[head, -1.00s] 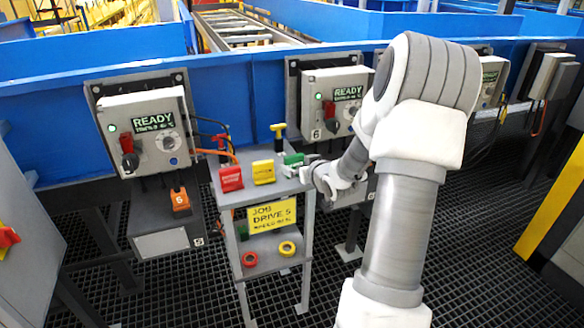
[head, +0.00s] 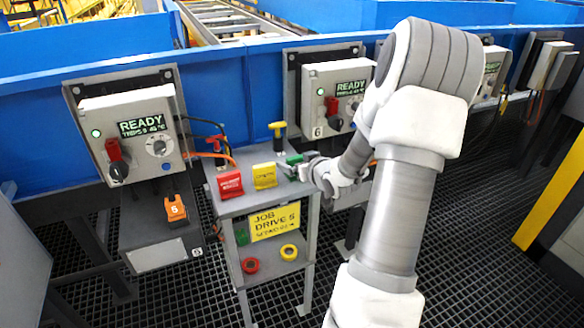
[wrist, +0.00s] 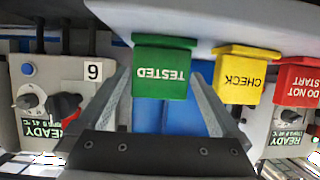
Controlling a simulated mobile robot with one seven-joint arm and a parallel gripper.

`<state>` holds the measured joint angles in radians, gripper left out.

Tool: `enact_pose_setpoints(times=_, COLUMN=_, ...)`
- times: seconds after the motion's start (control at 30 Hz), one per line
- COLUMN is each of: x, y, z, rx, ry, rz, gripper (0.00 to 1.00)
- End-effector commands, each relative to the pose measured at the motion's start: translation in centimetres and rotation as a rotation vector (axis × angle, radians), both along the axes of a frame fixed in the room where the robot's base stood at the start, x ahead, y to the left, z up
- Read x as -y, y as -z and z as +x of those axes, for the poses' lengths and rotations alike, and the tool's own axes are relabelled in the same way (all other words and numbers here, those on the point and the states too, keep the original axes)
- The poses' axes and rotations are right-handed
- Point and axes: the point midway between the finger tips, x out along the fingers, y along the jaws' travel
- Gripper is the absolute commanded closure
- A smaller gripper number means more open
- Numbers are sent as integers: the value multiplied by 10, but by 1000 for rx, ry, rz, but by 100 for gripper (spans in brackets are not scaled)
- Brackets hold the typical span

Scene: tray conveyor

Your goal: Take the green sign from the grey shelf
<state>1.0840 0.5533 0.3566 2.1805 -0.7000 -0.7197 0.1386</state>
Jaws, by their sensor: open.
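The green sign (wrist: 163,72), marked TESTED, shows upside down in the wrist view, between the two fingers of my gripper (wrist: 160,80). The fingers are open, one on each side of it; I cannot tell whether either touches it. In the head view the green sign (head: 293,159) is partly hidden by my gripper (head: 297,169), at the right end of the grey shelf (head: 233,204). A yellow sign (head: 264,176), marked CHECK in the wrist view, and a red sign (head: 230,185) stand to its left on the top.
A yellow-handled tool (head: 278,136) stands behind the signs. Control boxes (head: 130,140) flank the shelf, with an orange tag (head: 175,209) at left.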

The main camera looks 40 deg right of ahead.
Motion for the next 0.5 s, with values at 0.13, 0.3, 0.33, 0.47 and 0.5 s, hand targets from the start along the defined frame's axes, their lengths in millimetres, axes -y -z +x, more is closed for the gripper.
enact_pose_setpoints(times=0.13, x=0, y=1, z=-2, rx=0, ry=0, rz=0, gripper=0)
enact_pose_setpoints(times=0.3, x=0, y=1, z=-2, rx=0, ry=0, rz=0, gripper=0)
enact_pose_setpoints(times=0.33, x=0, y=1, z=-2, rx=0, ry=0, rz=0, gripper=0)
enact_pose_setpoints(times=0.47, x=1, y=1, z=-1, rx=0, ry=0, rz=0, gripper=20)
enact_pose_setpoints(times=0.5, x=1, y=1, z=-1, rx=0, ry=0, rz=0, gripper=27)
